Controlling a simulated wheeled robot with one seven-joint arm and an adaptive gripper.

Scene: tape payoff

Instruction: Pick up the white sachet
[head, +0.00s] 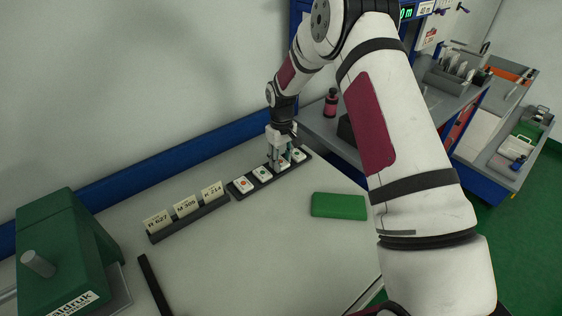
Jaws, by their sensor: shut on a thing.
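My gripper (277,162) points down over a narrow dark tray (252,179) in the head view. It is shut on a white sachet (284,163) with a small coloured mark, third from the left in the row. The fingers partly hide this sachet, and I cannot tell whether it is clear of the tray. Two similar white sachets, one at the left end (243,184) and one beside it (262,174), lie in the tray to the left of my gripper. Another white sachet (298,156) lies to its right.
A dark holder (190,224) with white cards reading R 627, M 305 and K 214 stands left of the tray. A green block (338,206) lies to the right. A green machine (65,245) stands at far left. A blue rail (150,175) runs along the wall.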

